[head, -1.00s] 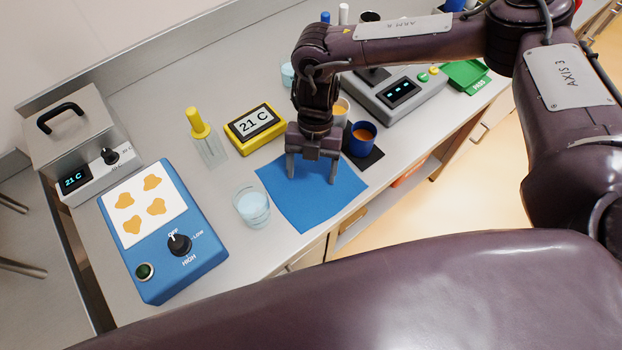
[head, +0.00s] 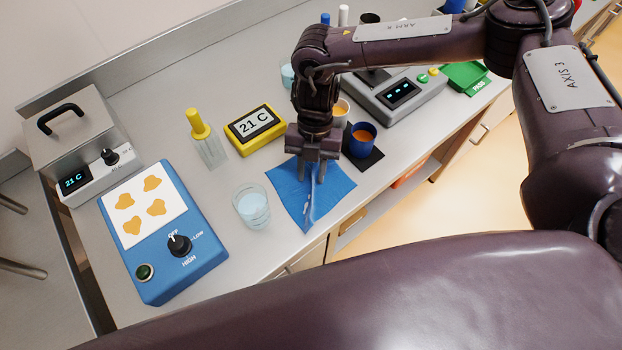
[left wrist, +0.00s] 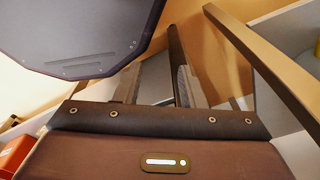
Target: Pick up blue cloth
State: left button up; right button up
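The blue cloth (head: 336,188) lies on the grey bench in the head view, with a raised, pinched fold down its middle. My right gripper (head: 313,172) points down over the cloth, its fingers close together on this fold. The cloth's edges still rest on the bench. My left gripper (left wrist: 158,88) shows only in the left wrist view. Its two fingers are apart with nothing visible between them, away from the cloth.
A glass beaker of water (head: 252,208) stands just left of the cloth. A dark blue cup (head: 362,140) on a black mat is close on the right. A yellow 21 C display (head: 255,128) is behind. A blue hotplate (head: 163,232) stands at left.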

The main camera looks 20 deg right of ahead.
grip_shut()
notch_tip(320, 180, up, 12)
jog(key=p, duration=0.9)
notch_tip(320, 180, up, 9)
jog(key=p, duration=0.3)
jog(key=shift+p, duration=0.3)
jog(key=shift+w, duration=0.1)
